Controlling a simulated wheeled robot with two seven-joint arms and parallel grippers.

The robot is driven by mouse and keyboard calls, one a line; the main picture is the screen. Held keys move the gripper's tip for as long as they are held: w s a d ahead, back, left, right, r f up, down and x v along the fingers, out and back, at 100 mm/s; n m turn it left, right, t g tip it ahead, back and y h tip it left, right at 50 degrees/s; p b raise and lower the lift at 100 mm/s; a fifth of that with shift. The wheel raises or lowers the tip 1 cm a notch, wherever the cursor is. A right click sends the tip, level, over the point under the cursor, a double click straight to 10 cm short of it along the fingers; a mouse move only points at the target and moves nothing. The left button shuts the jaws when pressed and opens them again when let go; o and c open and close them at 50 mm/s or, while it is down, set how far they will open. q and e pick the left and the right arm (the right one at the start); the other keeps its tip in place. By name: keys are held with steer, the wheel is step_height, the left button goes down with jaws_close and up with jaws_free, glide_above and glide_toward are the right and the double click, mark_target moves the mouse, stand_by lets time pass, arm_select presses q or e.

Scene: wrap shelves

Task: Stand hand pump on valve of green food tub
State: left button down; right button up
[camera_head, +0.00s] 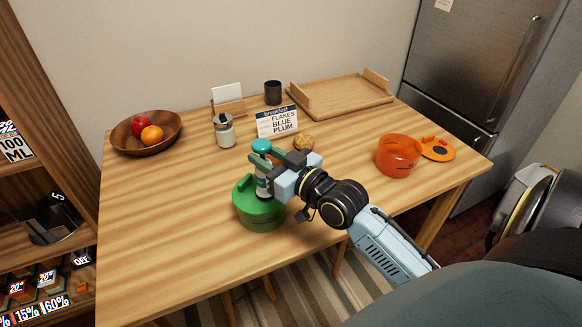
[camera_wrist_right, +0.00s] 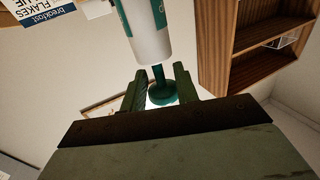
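The green food tub (camera_head: 262,212) stands near the front of the table. The hand pump (camera_head: 262,184) is upright over the tub's lid, its white body below and its teal handle (camera_head: 262,146) on top. Its foot seems to rest on the lid; the valve is hidden. My right gripper (camera_head: 264,160) is at the pump's upper part. In the right wrist view the fingers (camera_wrist_right: 160,78) are apart around the thin rod, with gaps beside it; the pump's white body (camera_wrist_right: 149,38) also shows there. My left gripper is out of view.
An orange tub (camera_head: 397,156) and its orange lid (camera_head: 438,149) are at the right. A sign (camera_head: 277,121), a glass jar (camera_head: 224,131), a brown lump (camera_head: 303,142) and a fruit bowl (camera_head: 124,137) stand behind. A wooden tray (camera_head: 345,98) is at the back. The table's left front is clear.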

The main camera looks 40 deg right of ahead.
steer(key=s+d, duration=0.1)
steer(key=s, duration=0.7)
steer(key=shift+s+d, duration=0.15)
steer(key=shift+s, duration=0.15)
